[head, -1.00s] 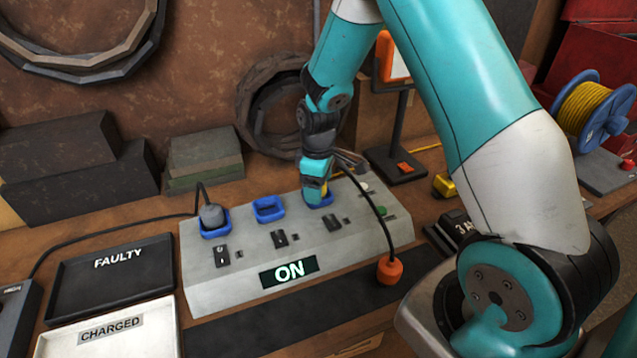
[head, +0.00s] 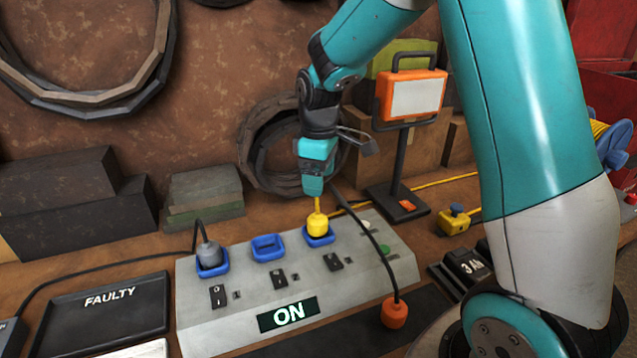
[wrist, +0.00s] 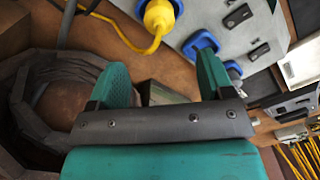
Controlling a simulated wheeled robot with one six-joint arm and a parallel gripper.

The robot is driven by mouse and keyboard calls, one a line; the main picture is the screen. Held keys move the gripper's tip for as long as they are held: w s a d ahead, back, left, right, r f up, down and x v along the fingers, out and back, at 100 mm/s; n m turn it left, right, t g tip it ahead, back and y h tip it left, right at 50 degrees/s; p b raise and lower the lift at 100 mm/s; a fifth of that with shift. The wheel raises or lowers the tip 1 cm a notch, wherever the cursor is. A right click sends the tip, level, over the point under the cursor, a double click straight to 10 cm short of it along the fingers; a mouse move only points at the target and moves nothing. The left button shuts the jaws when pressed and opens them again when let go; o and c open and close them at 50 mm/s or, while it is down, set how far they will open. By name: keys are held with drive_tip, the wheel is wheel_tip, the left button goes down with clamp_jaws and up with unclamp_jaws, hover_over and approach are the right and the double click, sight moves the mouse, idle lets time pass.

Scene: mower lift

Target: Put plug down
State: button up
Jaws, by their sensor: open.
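A yellow plug (head: 318,226) with a yellow cable sits upright in the right blue socket (head: 319,238) of a grey power box (head: 215,309). The plug also shows at the top of the wrist view (wrist: 159,16). My gripper (head: 313,190) is above the plug, apart from it. In the wrist view my gripper (wrist: 156,84) has its two green fingers spread with nothing between them. The middle blue socket (head: 267,248) is empty. A grey plug (head: 210,254) with a black cable sits in the left socket.
The box display (head: 289,315) reads ON. A work lamp (head: 412,98) stands behind, right of my gripper. A black FAULTY tray (head: 108,314) is at the left. Coiled hoses lean on the wall.

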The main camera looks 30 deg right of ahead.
drive_tip(key=s+a+r+y, duration=0.2)
drive_tip(key=s+a+r, duration=0.2)
drive_tip(key=s+a, duration=0.4)
drive_tip(key=s+a+r+m+y, duration=0.1)
drive_tip(key=s+a+r, duration=0.3)
drive_tip(key=s+a, duration=0.5)
drive_tip(key=s+y, duration=0.1)
drive_tip(key=s, duration=0.6)
drive_tip(key=shift+s+a+r, duration=0.25)
drive_tip(key=shift+a, duration=0.05)
